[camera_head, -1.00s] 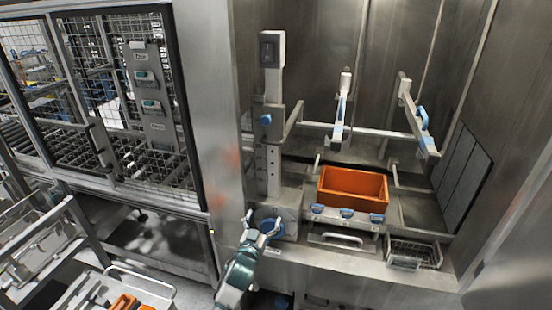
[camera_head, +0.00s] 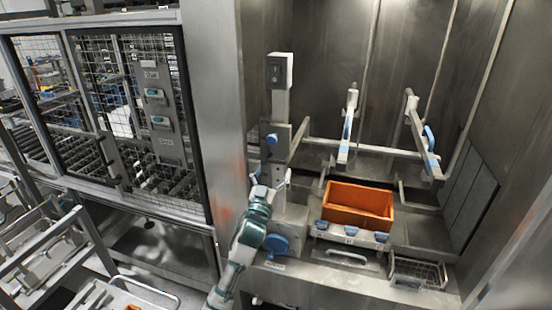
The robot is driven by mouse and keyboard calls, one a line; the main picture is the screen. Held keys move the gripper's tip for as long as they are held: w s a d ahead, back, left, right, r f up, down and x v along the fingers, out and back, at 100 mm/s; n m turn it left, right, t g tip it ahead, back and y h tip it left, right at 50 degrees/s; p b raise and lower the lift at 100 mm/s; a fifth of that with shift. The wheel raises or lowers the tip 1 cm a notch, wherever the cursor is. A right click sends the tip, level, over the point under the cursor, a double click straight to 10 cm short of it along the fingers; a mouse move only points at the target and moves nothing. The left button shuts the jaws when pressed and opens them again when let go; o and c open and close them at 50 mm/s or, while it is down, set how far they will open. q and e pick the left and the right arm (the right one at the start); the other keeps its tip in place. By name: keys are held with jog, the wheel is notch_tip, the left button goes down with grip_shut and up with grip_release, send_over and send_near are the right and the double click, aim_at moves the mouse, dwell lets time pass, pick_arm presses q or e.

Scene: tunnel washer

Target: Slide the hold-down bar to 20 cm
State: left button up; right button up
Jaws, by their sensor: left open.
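A grey vertical post (camera_head: 280,98) with a dark-faced box on top stands at the left of the steel bay. A sliding carriage with a blue knob (camera_head: 271,139) sits on it, and a short arm reaches back from it to the long horizontal hold-down bar (camera_head: 325,146). My left gripper (camera_head: 271,174) is open and empty, its fingers pointing up just below the blue knob, apart from it as far as I can tell. It hides the lower part of the post, so any scale marks there cannot be read. My right gripper is not in view.
A large blue round knob (camera_head: 276,244) is beside my left wrist. An orange bin (camera_head: 358,206) sits in the bay behind several blue clips. Two angled arms with blue parts (camera_head: 346,130) stand behind it. A wire basket (camera_head: 418,272) is at front right. A mesh-doored cage is left.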

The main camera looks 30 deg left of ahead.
aim_at(277, 162)
pick_arm(q)
jog(key=x, duration=0.3)
jog(key=shift+w+d+r+p, duration=0.1)
jog(key=shift+w+r+p, duration=0.1)
jog(key=shift+w+p, duration=0.2)
